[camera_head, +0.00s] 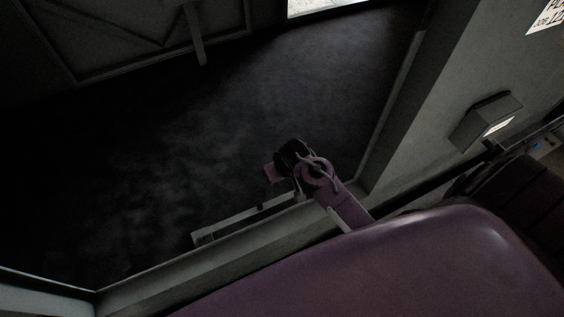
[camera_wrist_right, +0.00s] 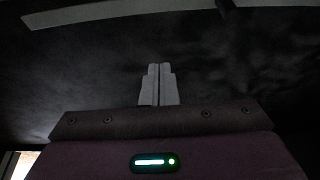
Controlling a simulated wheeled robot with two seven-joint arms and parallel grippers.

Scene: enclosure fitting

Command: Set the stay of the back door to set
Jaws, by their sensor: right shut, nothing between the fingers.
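My right gripper (camera_wrist_right: 158,68) is in the wrist view, its two pale grey fingers shut together with nothing between them. Dark, blurred space lies beyond the fingertips. A pale bar (camera_wrist_right: 125,12) crosses the top of that view, apart from the fingers. In the head view a thin pale grey bar (camera_head: 243,217) runs along the near edge of the dark opening, beside my purple arm; I cannot tell if it is the stay. A dark braced panel (camera_head: 110,35) stands at the far upper left; I cannot tell if it is the back door. My left gripper is not in view.
A grey frame edge (camera_head: 200,272) runs along the near side of the dark opening. A grey wall (camera_head: 430,95) rises at right and carries a box-shaped fitting (camera_head: 486,121). A white sign (camera_head: 550,17) is at the upper right corner. The dark floor (camera_head: 230,110) looks clear.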

